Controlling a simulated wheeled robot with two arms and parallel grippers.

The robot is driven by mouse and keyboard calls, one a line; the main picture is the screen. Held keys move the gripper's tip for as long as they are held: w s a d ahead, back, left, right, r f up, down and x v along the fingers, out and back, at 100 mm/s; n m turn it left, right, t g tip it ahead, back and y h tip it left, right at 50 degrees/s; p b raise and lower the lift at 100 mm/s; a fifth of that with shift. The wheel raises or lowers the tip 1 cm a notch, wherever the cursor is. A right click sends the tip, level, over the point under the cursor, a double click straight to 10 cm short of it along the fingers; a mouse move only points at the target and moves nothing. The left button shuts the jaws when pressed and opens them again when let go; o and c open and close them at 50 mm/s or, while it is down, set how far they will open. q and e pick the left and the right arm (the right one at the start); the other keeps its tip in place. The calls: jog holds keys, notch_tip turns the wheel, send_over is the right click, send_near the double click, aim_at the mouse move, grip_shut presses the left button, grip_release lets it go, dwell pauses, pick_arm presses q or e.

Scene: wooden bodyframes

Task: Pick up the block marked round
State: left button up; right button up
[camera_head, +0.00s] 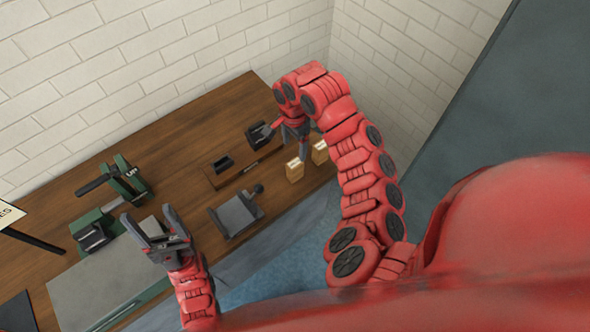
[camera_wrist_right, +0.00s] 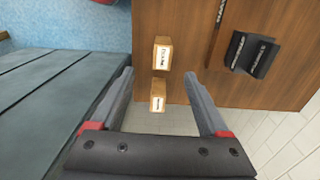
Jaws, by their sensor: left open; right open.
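Two small wooden blocks with white labels stand at the table's right end: one block (camera_head: 294,170) and another block (camera_head: 320,153). In the right wrist view they show as an upper block (camera_wrist_right: 161,55) and a lower block (camera_wrist_right: 158,96). The print is too small to tell surely which is marked round. My right gripper (camera_head: 303,153) is open above the blocks. In its wrist view its fingertips (camera_wrist_right: 159,74) are spread either side of them, with nothing held. My left gripper (camera_head: 148,214) is open and empty over the table's left part.
The wooden table (camera_head: 180,150) runs along a white brick wall. A green and black machine (camera_head: 110,205) stands at left. A dark holder (camera_head: 222,164), a grey vise-like device (camera_head: 236,214) and a black labelled object (camera_wrist_right: 252,54) are left of the blocks in the head view.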

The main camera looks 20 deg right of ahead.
aim_at(294, 164)
notch_tip(294, 164, down, 11)
jog(key=b, duration=0.4)
jog(key=shift+w+r, duration=0.1)
jog(key=shift+r, duration=0.05)
jog(key=shift+f+b, duration=0.4)
jog(key=shift+f, duration=0.15)
jog(key=shift+w+d+f+b, duration=0.1)
jog(key=shift+f+b, duration=0.4)
jog(key=shift+f, duration=0.15)
jog(key=shift+f+p, duration=0.6)
jog(key=shift+f, duration=0.3)
jog(key=shift+d+f, duration=0.1)
jog(key=shift+f, duration=0.45)
jog(key=shift+w, duration=0.1)
grip_shut()
